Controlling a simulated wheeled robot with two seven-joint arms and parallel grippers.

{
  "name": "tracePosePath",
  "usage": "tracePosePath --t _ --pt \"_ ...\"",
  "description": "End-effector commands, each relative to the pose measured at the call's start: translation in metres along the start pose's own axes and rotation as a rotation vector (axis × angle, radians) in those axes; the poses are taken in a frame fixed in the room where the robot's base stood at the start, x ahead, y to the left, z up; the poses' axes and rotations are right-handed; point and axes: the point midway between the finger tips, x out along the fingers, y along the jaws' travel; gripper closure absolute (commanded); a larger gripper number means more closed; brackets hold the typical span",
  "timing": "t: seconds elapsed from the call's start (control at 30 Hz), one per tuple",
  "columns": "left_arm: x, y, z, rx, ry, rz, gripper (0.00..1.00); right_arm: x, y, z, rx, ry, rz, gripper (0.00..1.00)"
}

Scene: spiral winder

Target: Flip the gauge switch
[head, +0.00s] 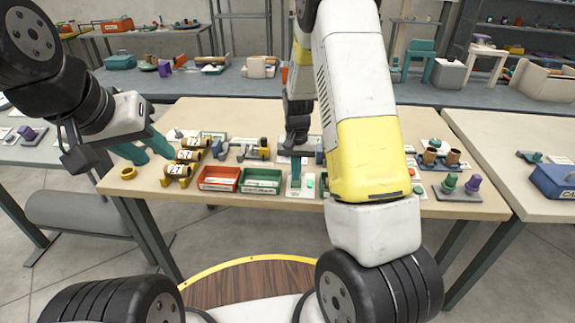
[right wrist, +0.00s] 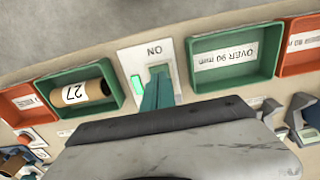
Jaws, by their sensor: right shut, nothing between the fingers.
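The gauge switch is a pale green rocker (right wrist: 160,71) on a white plate (right wrist: 127,57) marked ON in the right wrist view. A green light (right wrist: 138,84) glows beside it. In the head view the plate (head: 303,191) lies at the table's front edge, its light lit. My right gripper (head: 296,174) is shut and empty, fingers pointing down at the plate. In the right wrist view its teal fingertips (right wrist: 158,82) overlap the rocker's near end; whether they touch is unclear. My left gripper (head: 146,147) is open and empty at the table's left end.
A red tray (head: 219,189) and a green tray (head: 262,192) sit left of the plate. A green tray (right wrist: 98,68) holding a tube marked 27 flanks the plate's other side. My right arm hides part of the table.

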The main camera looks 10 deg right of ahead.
Motion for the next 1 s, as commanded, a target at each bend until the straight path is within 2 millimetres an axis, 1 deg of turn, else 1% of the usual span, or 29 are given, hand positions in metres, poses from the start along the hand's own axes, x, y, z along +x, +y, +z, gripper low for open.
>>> tracePosePath --t 0.6,0.73,1.0 --pt "0.0 0.0 0.0 0.0 0.0 0.0 0.64 -0.05 -0.001 -0.001 0.0 0.002 -0.001 1.0" --pt "0.0 0.0 0.0 0.0 0.0 0.0 0.64 -0.055 0.0 0.0 0.0 0.0 0.0 1.0" --pt "0.0 0.0 0.0 0.0 0.0 0.0 0.64 -0.056 0.0 0.0 0.0 -0.001 0.0 1.0"
